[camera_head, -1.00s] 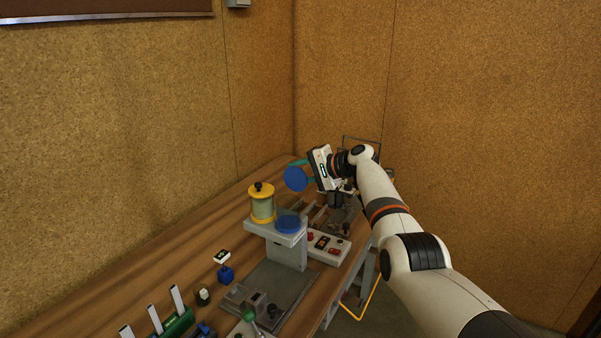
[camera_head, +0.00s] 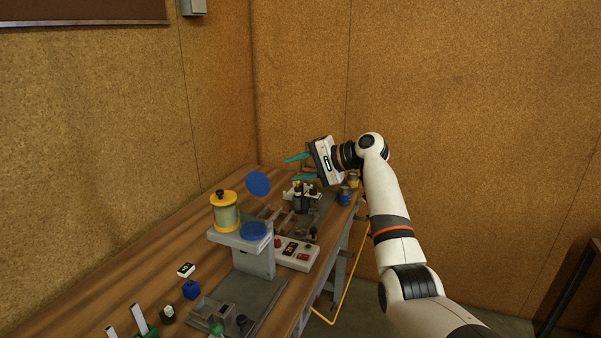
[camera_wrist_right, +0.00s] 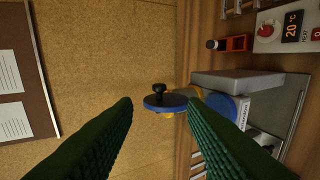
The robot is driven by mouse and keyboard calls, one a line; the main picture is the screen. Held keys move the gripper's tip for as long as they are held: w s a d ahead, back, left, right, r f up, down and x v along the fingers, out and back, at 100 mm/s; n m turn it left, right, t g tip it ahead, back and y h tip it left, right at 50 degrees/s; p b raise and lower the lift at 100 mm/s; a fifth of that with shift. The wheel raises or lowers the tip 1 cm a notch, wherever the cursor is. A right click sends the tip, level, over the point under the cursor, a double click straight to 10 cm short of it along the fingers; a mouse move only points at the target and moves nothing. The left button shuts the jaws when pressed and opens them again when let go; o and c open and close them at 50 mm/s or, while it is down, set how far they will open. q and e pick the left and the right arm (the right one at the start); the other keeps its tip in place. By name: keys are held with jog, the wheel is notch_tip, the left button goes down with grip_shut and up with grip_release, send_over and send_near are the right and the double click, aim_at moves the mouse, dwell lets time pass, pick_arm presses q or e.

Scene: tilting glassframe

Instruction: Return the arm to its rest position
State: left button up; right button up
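My right arm comes in from the lower right of the head view. Its right gripper (camera_head: 294,168) is in the air above the far part of the bench, with its two green fingers apart and nothing between them. In the right wrist view the open fingers (camera_wrist_right: 158,106) frame a blue disc seen nearly edge-on (camera_wrist_right: 165,104), beyond the tips. In the head view a tilted blue disc (camera_head: 257,184) is left of the fingertips, with a gap between; what supports it is hidden. My left arm and gripper are not in view.
The wooden bench (camera_head: 150,270) holds a yellow-capped jar (camera_head: 226,213) and a second blue disc (camera_head: 253,230) on a grey stand (camera_head: 258,262), plus a control box (camera_head: 297,253). Cork walls (camera_head: 450,90) stand behind. The air around the gripper looks clear.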

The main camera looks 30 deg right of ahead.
jog(key=shift+s+d+r, duration=0.1)
jog(key=shift+s, duration=0.1)
dwell(0.4)
